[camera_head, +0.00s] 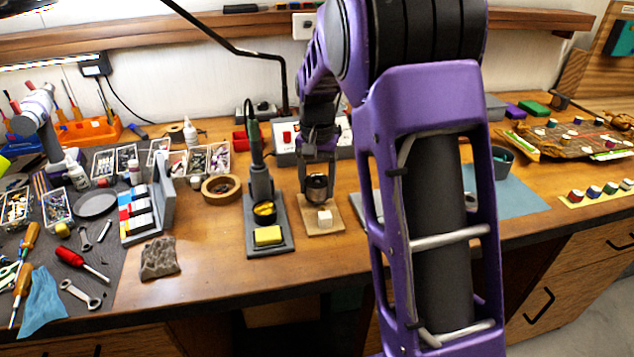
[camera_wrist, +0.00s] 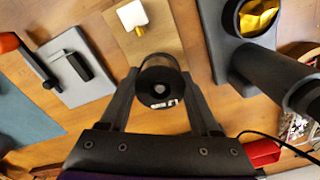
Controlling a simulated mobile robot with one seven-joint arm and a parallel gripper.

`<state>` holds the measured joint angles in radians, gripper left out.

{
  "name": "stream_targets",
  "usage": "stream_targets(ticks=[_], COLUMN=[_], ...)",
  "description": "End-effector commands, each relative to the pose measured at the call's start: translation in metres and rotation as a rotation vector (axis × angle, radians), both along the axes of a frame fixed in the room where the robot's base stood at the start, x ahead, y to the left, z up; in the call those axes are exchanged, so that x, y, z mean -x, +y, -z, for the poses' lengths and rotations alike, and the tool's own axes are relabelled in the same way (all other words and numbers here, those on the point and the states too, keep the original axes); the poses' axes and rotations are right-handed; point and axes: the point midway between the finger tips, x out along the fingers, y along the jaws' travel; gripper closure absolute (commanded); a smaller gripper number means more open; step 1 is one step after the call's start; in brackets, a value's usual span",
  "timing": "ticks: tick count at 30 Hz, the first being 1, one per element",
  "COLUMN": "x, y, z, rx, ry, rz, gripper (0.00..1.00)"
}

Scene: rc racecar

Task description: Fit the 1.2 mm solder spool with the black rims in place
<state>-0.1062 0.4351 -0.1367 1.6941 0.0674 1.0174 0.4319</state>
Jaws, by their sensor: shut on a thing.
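My gripper (camera_head: 318,176) points down over the wooden board (camera_head: 309,228), right of the soldering iron stand. It is shut on a small dark-rimmed spool (camera_head: 317,188). In the wrist view the spool (camera_wrist: 159,88) sits between the two fingers (camera_wrist: 161,78), with its dark round end and a small pale label towards the camera. I cannot read its size, nor tell whether it touches the board. A grey plate with a black bar (camera_wrist: 75,68), possibly a spool holder, lies left of the board in the wrist view; my arm partly hides it in the head view.
A white block (camera_head: 325,218) stands on the board, close to the spool. The iron stand (camera_head: 268,218) with a yellow sponge is close on the left. A blue mat (camera_head: 505,195) is on the right. Bare wood lies in front.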

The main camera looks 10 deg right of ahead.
Motion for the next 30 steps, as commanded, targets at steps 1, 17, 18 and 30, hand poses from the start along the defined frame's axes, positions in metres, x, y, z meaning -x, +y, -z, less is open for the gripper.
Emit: stream_targets(ticks=[1,17,18,30], x=[0.000,0.000,0.000,0.000], y=[0.000,0.000,0.000,0.000], z=[0.002,0.017,0.017,0.017], rx=[0.000,0.000,0.000,0.000], ry=[0.000,-0.001,-0.001,-0.001], rz=[0.000,0.000,0.000,0.000], gripper=[1.00,1.00,1.00,0.04])
